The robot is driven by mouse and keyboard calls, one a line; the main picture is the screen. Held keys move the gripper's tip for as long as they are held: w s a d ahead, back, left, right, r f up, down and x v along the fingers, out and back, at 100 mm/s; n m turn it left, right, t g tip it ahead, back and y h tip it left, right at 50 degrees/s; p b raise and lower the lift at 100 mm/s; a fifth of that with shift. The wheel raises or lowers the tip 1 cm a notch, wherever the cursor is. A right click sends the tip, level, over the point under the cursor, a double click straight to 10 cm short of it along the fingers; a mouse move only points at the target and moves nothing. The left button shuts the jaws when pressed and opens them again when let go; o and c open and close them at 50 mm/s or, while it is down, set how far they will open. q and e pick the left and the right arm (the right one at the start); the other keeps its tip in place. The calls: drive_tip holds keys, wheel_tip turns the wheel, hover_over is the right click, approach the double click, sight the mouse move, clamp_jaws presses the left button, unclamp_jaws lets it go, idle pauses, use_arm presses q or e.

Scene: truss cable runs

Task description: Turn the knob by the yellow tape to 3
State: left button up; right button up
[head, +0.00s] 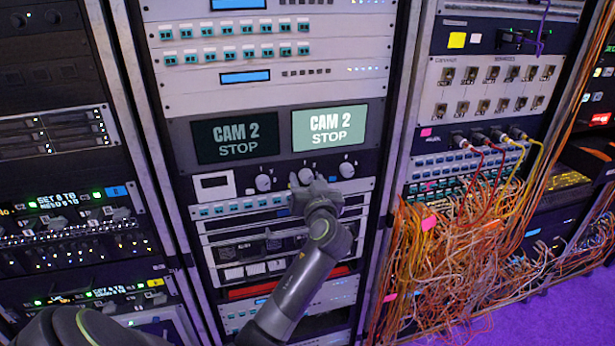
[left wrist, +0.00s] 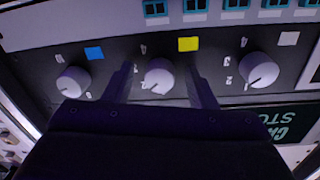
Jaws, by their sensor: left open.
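Three pale round knobs sit in a row on a dark panel. The middle knob (left wrist: 158,76) has the yellow tape (left wrist: 188,44) beside it in the left wrist view, where the panel appears upside down. In the head view this knob (head: 306,175) is partly behind my left gripper (head: 309,184). The left gripper is open, with one finger on each side of the middle knob in the left wrist view (left wrist: 161,80). I cannot tell whether the fingers touch it. A dark pointer mark on the knob faces lower left there. The small digits around it are partly hidden. My right gripper is not in view.
Another knob (left wrist: 73,82) with blue tape (left wrist: 94,53) and one (left wrist: 258,70) with white tape (left wrist: 288,38) flank it closely. Two CAM 2 STOP screens (head: 330,128) are above the knobs, teal button rows (head: 240,207) below. Orange cables (head: 470,240) hang at right.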

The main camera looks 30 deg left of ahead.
use_arm(q)
drive_tip(key=shift+s+d+r, duration=0.2)
drive_tip(key=shift+s+d, duration=0.05)
drive_tip(key=shift+d, duration=0.05)
drive_tip(key=shift+c, duration=1.4)
drive_tip(key=c, duration=0.7)
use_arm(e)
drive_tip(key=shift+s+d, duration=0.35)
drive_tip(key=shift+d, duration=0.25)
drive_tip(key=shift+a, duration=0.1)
